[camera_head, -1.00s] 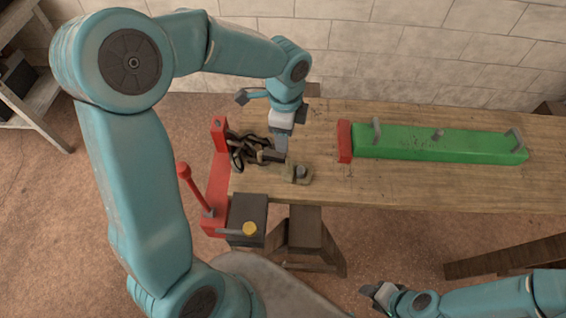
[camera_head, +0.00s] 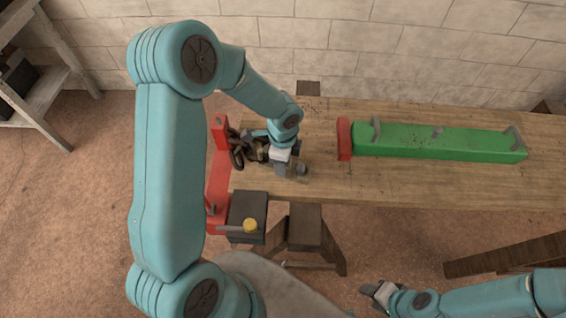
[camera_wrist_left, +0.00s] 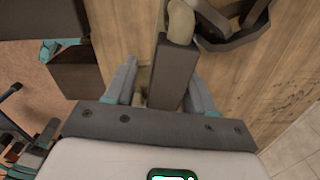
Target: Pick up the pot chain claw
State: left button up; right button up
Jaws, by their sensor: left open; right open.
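The pot chain claw, a dark chain with a bar-like handle, lies at the left end of the wooden bench; its chain (camera_head: 237,156) shows beside my left arm. In the left wrist view the chain (camera_wrist_left: 238,38) is at the top and the dark handle (camera_wrist_left: 172,72) runs down between my fingers. My left gripper (camera_head: 281,168) is low over the bench; in the wrist view its open fingers (camera_wrist_left: 160,88) stand either side of the handle. Whether they touch it I cannot tell. My right gripper (camera_head: 379,293) is open and empty, below the bench's front edge in the picture.
A red clamp-like fixture (camera_head: 217,180) stands at the bench's left end, close to the chain. A green beam (camera_head: 440,142) lies further right.

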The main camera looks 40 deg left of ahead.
pick_arm(q)
grip_shut()
jog(key=shift+r, duration=0.15)
notch_tip(320, 180, up, 20)
jog(key=shift+p, duration=0.4)
dwell(0.4)
jog(key=shift+f, duration=0.25)
